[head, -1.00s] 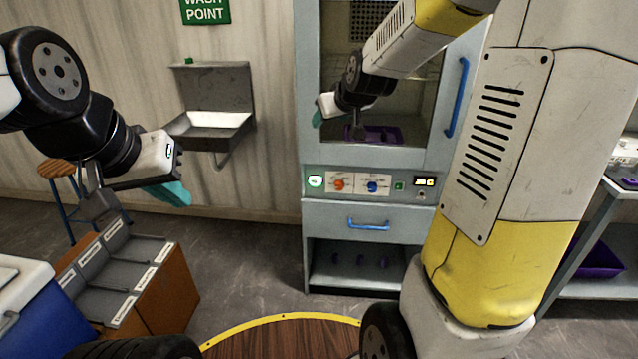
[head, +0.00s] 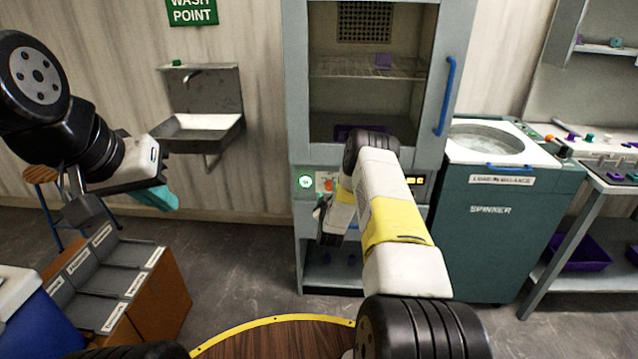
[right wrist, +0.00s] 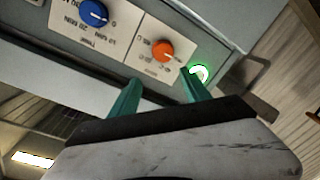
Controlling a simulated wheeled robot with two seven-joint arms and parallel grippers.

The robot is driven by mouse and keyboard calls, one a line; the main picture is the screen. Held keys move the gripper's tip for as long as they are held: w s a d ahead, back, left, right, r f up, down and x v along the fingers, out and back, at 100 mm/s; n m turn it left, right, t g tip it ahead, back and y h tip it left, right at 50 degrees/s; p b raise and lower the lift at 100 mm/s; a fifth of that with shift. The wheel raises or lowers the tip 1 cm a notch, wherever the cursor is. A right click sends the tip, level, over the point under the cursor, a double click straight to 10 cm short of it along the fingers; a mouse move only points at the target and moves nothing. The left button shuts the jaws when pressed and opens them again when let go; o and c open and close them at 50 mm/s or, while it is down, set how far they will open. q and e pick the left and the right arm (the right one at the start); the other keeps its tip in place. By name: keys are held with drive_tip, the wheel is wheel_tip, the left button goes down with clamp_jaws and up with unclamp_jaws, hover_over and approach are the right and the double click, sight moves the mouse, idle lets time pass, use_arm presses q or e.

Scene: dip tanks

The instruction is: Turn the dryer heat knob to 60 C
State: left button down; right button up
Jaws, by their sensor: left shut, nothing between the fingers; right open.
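The dryer cabinet (head: 297,110) stands ahead with its control panel below the glass door. On the panel, an orange knob (head: 329,185) shows beside my right arm in the head view; it also shows in the right wrist view (right wrist: 163,51). A blue knob (right wrist: 93,13) sits beside it, hidden in the head view by my arm. The knob labels are too small to read. My right gripper (right wrist: 158,92) is open, its teal fingers just below the orange knob in the wrist view, holding nothing. My left gripper (head: 168,197) is shut and empty, far left of the dryer.
A lit green button (right wrist: 199,74) is close to one right fingertip in the wrist view. The blue door handle (head: 446,95) is on the door's right. A spinner (head: 505,230) stands right of the dryer, a sink (head: 200,130) left. Open floor lies between.

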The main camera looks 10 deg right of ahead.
sight(330, 188)
drive_tip(key=shift+h, duration=0.4)
drive_tip(key=w+f, duration=0.1)
drive_tip(key=w, duration=0.1)
drive_tip(key=w+d+f, duration=0.1)
drive_tip(key=w, duration=0.1)
drive_tip(key=w+d+f, duration=0.1)
drive_tip(key=shift+w+d+f, duration=0.1)
drive_tip(key=shift+w+f, duration=0.15)
drive_tip(key=shift+w, duration=0.15)
drive_tip(key=shift+c, duration=0.2)
clamp_jaws()
